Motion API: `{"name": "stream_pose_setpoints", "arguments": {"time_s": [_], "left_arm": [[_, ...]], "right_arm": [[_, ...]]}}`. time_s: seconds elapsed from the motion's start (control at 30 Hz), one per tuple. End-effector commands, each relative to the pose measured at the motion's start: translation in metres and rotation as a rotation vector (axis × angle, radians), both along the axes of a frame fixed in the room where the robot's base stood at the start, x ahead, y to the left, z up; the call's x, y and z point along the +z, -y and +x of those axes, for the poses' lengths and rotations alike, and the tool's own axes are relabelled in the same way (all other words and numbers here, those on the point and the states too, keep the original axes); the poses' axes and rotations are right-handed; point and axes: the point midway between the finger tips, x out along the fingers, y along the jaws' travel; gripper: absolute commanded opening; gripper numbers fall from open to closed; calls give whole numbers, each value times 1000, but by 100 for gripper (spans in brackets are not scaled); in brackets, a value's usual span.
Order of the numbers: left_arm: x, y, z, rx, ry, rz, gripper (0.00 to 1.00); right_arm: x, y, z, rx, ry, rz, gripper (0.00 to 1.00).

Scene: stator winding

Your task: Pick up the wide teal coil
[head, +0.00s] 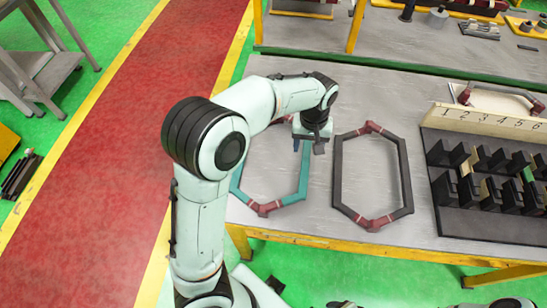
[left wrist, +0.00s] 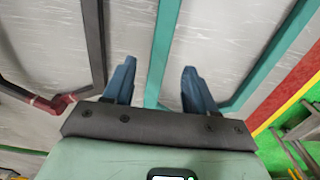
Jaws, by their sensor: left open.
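The wide teal coil (head: 304,178) lies flat on the grey table, a hexagonal loop with dark red end pieces. My left arm hides part of its upper and left sides in the head view. My left gripper (head: 307,148) is over the coil's right long side, pointing down. In the left wrist view the two blue fingers of the gripper (left wrist: 158,78) are spread, with a teal bar of the coil (left wrist: 164,45) running between them. I cannot tell how far above the bar the fingertips are. My right gripper is not in view.
A black coil (head: 338,185) with dark red ends lies just right of the teal one. A numbered rack with black slotted blocks (head: 455,190) stands farther right, another coil (head: 495,87) behind it. A shelf (head: 400,35) with parts runs along the back.

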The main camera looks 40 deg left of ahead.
Motion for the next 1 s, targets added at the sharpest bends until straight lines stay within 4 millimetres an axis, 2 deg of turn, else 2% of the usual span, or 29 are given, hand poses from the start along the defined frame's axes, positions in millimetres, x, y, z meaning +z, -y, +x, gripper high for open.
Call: {"name": "stream_pose_setpoints", "arguments": {"time_s": [0.1,0.27,0.5,0.6,0.87,0.97,1.0], "left_arm": [[-15,0,-1,0,-2,0,56],[-24,0,-1,0,-1,0,56],[-59,3,-8,1,-3,2,56],[-68,3,-7,1,-1,0,56],[-70,3,-7,0,1,0,56],[-70,3,-7,0,1,0,27],[-70,3,-7,0,1,0,14]], "right_arm": [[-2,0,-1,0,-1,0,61],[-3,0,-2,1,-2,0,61],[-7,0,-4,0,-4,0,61],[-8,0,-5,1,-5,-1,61],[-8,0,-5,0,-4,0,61],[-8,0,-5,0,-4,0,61],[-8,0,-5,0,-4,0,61]]}}
